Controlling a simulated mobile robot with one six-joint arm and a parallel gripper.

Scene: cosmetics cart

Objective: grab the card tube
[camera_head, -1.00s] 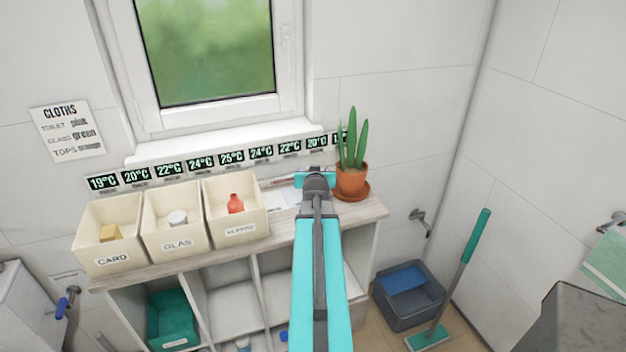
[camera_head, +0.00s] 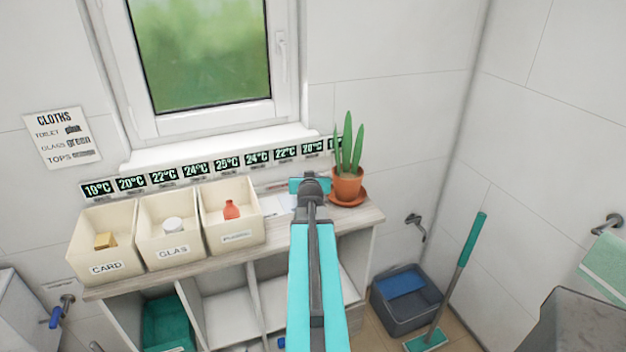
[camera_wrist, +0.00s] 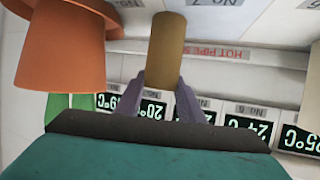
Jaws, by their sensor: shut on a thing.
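The card tube (camera_wrist: 167,48) is a plain brown cylinder in the wrist view, standing between the two grey fingers of my gripper (camera_wrist: 160,100). The fingers are shut on it near one end, and the rest of the tube sticks out past them. In the head view my gripper (camera_head: 311,186) is over the right part of the shelf top, just left of the potted plant. My own arm hides the tube there.
The terracotta pot (camera_head: 347,186) with a green plant stands close beside my gripper; it also shows in the wrist view (camera_wrist: 62,50). Three cream bins, CARD (camera_head: 107,269), GLAS (camera_head: 174,252) and a third (camera_head: 236,238), stand on the shelf's left. Temperature labels line the wall behind.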

